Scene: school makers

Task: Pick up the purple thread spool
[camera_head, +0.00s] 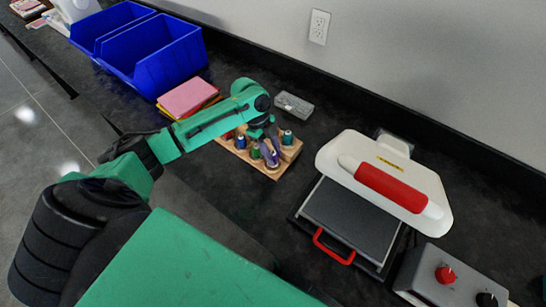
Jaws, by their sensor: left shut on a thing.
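A wooden spool rack (276,173) holding several thread spools stands on the dark counter in the middle of the view. The purple thread spool (272,157) shows at the rack, right at the end of my left arm. My left gripper (269,145) points down over the rack and is shut on the purple spool; its fingers are small and partly hidden by the wrist. I cannot tell whether the spool is still seated on its peg. My right gripper is out of view.
Green (255,151) and teal (287,137) spools stand close beside the purple one. A small clear box (293,105) lies behind the rack. A white heat press (336,155) with a red handle stands to the right. Blue bins (172,62) and stacked coloured sheets (188,96) are at the left.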

